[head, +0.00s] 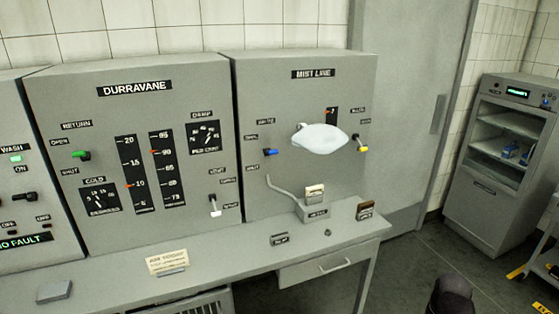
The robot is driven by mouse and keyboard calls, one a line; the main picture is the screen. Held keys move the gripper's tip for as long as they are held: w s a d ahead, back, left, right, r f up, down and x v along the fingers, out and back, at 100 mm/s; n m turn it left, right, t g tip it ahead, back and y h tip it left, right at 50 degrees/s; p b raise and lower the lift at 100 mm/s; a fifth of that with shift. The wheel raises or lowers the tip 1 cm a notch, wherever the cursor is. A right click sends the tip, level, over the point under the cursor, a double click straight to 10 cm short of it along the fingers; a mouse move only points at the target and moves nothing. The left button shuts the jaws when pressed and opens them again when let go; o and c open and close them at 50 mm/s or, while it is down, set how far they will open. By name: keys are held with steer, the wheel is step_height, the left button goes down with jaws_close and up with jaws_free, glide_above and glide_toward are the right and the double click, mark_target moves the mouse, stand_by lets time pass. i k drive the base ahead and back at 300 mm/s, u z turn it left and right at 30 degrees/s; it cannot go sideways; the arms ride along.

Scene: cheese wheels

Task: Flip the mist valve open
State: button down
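The grey panel headed MIST LINE (313,74) stands right of the DURRAVANE panel in the head view. It has a blue-tipped lever (270,152) at its left, pointing left and roughly level. A yellow-tipped lever (362,149) at its right points right and slightly down. The small labels beside both are too blurred to read, so I cannot tell which is the mist valve. A white oval shape (320,139) covers the panel's middle and hides what is behind it.
The DURRAVANE panel (135,87) carries a green-tipped lever (81,155), a white-tipped lever (214,207) and gauges. A desk ledge with a card (167,261) and a drawer (327,267) runs below. A grey cabinet (490,205) stands right, with open floor before it.

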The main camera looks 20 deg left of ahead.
mark_target(271, 152)
steer(key=u, duration=0.15)
steer(key=i, duration=1.1)
steer(key=u, duration=0.8)
